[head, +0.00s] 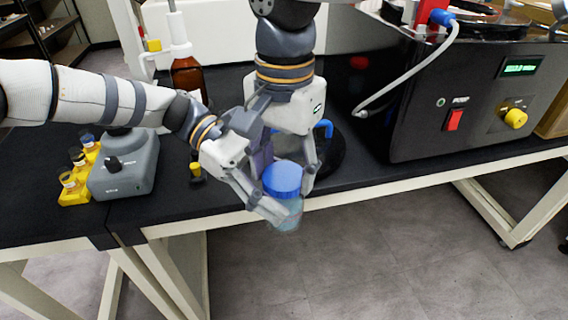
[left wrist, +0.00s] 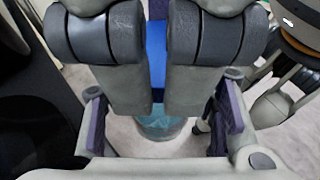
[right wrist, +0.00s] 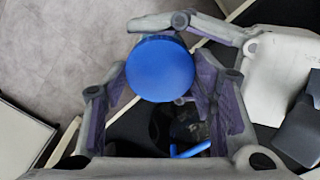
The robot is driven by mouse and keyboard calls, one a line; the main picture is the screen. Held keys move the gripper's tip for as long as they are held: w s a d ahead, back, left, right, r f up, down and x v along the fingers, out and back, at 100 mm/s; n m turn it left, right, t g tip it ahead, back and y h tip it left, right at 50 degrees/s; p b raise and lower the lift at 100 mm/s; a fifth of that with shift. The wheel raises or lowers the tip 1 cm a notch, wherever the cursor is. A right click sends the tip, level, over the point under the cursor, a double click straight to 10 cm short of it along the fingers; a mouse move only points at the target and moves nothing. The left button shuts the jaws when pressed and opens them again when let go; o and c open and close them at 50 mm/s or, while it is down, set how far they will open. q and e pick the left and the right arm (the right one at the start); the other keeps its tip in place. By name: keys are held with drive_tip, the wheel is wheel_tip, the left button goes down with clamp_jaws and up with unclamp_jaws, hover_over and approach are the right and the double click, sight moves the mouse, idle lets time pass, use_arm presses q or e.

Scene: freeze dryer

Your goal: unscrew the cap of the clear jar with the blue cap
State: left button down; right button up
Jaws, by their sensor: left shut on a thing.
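The clear jar (head: 287,215) has bluish contents and a blue cap (head: 283,179). It is held upright or nearly so, in the air at the table's front edge. My left gripper (head: 268,208) is shut on the jar below the cap; the jar also shows in the left wrist view (left wrist: 160,126). My right gripper (head: 295,172) comes down from above with its fingers apart on either side of the cap. In the right wrist view the cap (right wrist: 160,68) lies between its fingertips, with a small gap seeming to show on the right. Whether the fingers touch the cap is unclear.
A black machine with a red switch (head: 453,119) stands at the right. A grey device (head: 125,165) and a yellow rack with vials (head: 75,190) are at the left. A brown bottle (head: 188,80) stands behind the arms. The floor in front of the table is clear.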

drive_tip(key=o, duration=1.3)
drive_tip(key=shift+c, duration=0.2)
wheel_tip(320, 180, up, 8)
drive_tip(key=shift+f, duration=0.1)
drive_tip(key=shift+c, duration=0.2)
wheel_tip(320, 180, down, 8)
drive_tip(key=shift+r, duration=0.1)
drive_tip(key=c, duration=1.2)
drive_tip(key=o, duration=1.2)
drive_tip(key=shift+o, duration=0.2)
